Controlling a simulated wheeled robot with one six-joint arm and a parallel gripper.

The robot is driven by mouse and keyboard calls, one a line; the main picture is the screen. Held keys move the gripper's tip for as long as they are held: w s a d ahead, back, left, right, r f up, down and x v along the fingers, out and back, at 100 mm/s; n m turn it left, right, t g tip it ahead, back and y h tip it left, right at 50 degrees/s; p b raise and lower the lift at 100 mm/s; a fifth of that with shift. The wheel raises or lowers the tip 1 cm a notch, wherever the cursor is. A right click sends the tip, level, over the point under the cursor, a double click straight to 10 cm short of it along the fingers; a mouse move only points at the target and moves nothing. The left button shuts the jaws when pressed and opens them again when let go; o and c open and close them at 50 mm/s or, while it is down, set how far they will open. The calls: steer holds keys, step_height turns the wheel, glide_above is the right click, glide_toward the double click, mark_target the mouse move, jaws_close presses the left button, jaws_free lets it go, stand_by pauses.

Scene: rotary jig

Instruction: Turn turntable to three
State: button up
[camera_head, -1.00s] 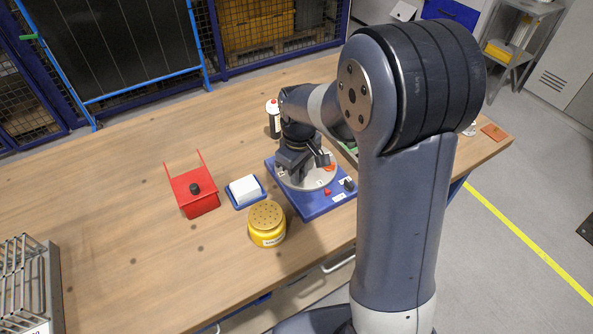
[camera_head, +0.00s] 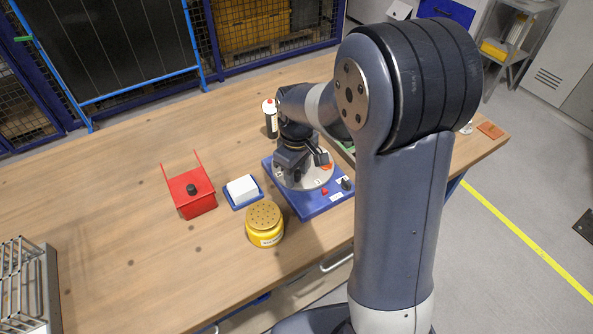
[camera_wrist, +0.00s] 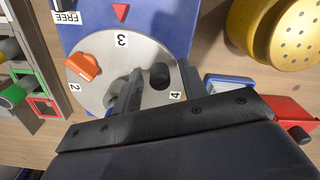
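The turntable is a grey disc (camera_wrist: 147,48) on a blue base (camera_wrist: 172,22); in the head view the disc (camera_head: 312,183) is partly covered by my gripper (camera_head: 308,168). In the wrist view the label 3 (camera_wrist: 121,40) sits just below the red triangle (camera_wrist: 121,11) on the base, roughly in line with it. The labels 2 (camera_wrist: 75,87) and 4 (camera_wrist: 175,95) lie to either side. A black upright knob (camera_wrist: 160,75) stands on the disc between the fingers of my gripper (camera_wrist: 160,84), with gaps visible on both sides. An orange part (camera_wrist: 84,66) sits on the disc.
A FREE label (camera_wrist: 67,18) is by a black switch on the base. A yellow perforated-top jar (camera_head: 265,224), a white block in a blue tray (camera_head: 243,191) and a red box (camera_head: 192,194) stand left of the base. A bottle (camera_head: 270,119) stands behind it.

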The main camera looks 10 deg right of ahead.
step_height(320, 180, up, 11)
stand_by(0.6)
steer(key=shift+f, duration=0.2)
step_height(320, 180, down, 11)
steer(key=shift+r, duration=0.15)
stand_by(0.3)
steer(key=shift+r, duration=0.1)
